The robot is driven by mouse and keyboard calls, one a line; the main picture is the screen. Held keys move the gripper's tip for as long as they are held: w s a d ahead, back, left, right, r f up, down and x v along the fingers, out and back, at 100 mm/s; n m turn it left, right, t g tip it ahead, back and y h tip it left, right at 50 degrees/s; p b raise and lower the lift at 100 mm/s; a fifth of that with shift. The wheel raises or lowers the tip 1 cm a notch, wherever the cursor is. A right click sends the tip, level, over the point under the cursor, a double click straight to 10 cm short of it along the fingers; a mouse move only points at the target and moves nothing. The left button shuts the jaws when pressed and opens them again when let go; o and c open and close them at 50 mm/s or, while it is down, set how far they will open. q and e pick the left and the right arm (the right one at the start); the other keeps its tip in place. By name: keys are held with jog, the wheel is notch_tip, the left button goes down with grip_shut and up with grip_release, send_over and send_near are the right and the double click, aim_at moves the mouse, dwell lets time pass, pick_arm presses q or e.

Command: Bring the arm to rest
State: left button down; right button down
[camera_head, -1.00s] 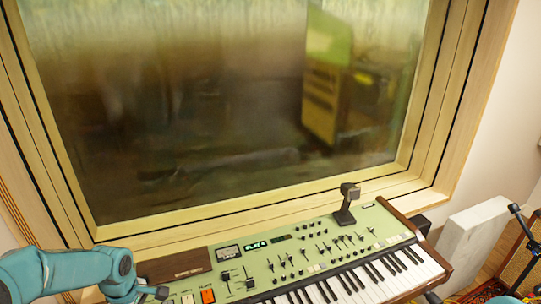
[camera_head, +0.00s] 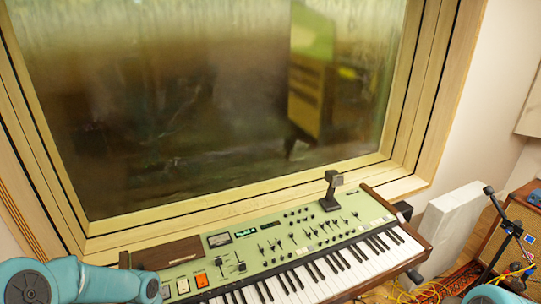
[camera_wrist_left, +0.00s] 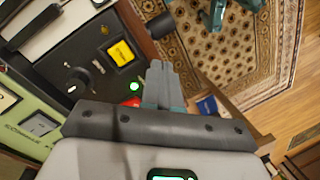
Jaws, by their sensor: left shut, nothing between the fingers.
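My teal left arm (camera_head: 75,282) comes in at the lower left in the head view, beside the left end of the green keyboard instrument (camera_head: 262,232). Its gripper cannot be made out there. In the left wrist view my left gripper (camera_wrist_left: 166,72) has its grey fingers together and empty. They show in front of a dark panel (camera_wrist_left: 85,62) with a yellow button (camera_wrist_left: 121,51), a black knob and a lit green lamp (camera_wrist_left: 134,87). I cannot tell whether the fingers touch the panel. A teal part of mine (camera_head: 492,294) shows at the lower right; no right gripper shows.
A black stand-like device (camera_head: 331,190) rises from the instrument's back. A large window (camera_head: 210,110) is behind it. A white slab (camera_head: 448,228), a microphone stand (camera_head: 500,225), a brown cabinet (camera_head: 525,225) and yellow cables are at the right. A patterned rug (camera_wrist_left: 225,50) lies below.

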pick_arm(q)
jog(key=s+d+f+m+t+h, duration=0.1)
jog(key=s+d+f+m, duration=0.4)
jog(key=s+d+m, duration=0.1)
jog(key=s+d+f+m+t+h, duration=0.1)
jog(key=s+d+f+m, duration=0.4)
jog(key=d+m, duration=0.3)
jog(key=s+d, duration=0.1)
jog(key=d, duration=0.2)
jog(key=shift+s+d+f+h, duration=0.15)
jog(key=shift+s+f+h, duration=0.05)
jog(key=shift+f+h, duration=0.2)
jog(key=shift+w, duration=0.1)
